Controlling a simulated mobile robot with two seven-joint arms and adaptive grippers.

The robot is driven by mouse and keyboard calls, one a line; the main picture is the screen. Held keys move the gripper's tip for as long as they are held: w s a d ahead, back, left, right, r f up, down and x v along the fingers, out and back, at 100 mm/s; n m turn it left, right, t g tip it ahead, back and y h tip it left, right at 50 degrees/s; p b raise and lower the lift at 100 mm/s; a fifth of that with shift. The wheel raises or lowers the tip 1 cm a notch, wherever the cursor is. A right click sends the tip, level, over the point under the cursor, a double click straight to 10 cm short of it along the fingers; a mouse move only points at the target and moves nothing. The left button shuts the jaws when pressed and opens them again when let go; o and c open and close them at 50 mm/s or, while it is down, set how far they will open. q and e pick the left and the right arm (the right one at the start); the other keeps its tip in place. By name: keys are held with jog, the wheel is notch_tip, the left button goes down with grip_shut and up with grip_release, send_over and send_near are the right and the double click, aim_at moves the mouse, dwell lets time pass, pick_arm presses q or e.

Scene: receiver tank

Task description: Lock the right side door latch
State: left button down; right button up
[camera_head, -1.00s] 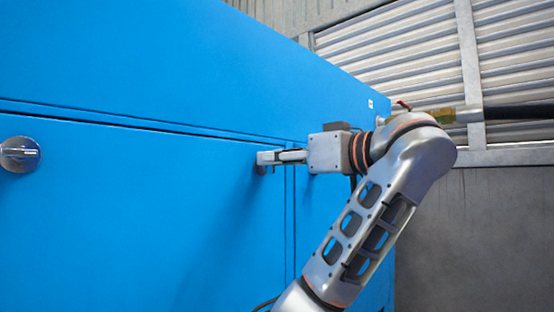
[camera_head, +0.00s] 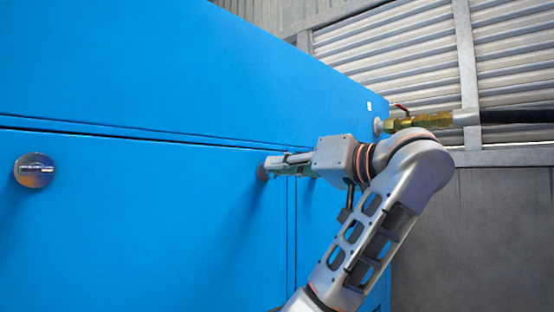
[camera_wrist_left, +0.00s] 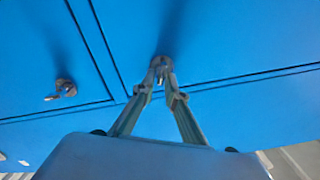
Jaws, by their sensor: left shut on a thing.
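A round metal door latch (camera_head: 263,172) sits on the blue door near its right edge, just below the top seam. My left gripper (camera_head: 268,167) reaches it from the right and is shut on its small turning piece. In the left wrist view, the two fingers (camera_wrist_left: 160,84) come together on the latch (camera_wrist_left: 162,63). The fingers partly cover the latch, so I cannot tell its exact angle. A second round latch (camera_head: 34,170) is at the far left of the head view, its handle lying about level. My right gripper is not in view.
The blue cabinet (camera_head: 130,60) fills the left and middle. A brass valve (camera_head: 405,122) with a red lever and black hose (camera_head: 515,113) projects behind my wrist. Another latch (camera_wrist_left: 65,88) shows across a seam in the left wrist view. A grey wall (camera_head: 475,220) stands at right.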

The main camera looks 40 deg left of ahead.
pick_arm(q)
jog(key=m+p, duration=0.1)
jog(key=m, duration=0.3)
jog(key=m+p, duration=0.2)
jog(key=m, duration=0.2)
jog(key=f+m+p, duration=0.1)
jog(key=m, duration=0.4)
jog(key=shift+w+f, duration=0.1)
jog(key=shift+w, duration=0.25)
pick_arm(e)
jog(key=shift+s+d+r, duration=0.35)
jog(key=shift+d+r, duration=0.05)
pick_arm(q)
jog(key=shift+m, duration=0.3)
jog(key=c, duration=2.2)
grip_release()
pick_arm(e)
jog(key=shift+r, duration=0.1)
pick_arm(q)
jog(key=shift+d, duration=0.1)
jog(key=d, duration=0.7)
jog(key=shift+s+d, duration=0.2)
jog(key=shift+s, duration=0.05)
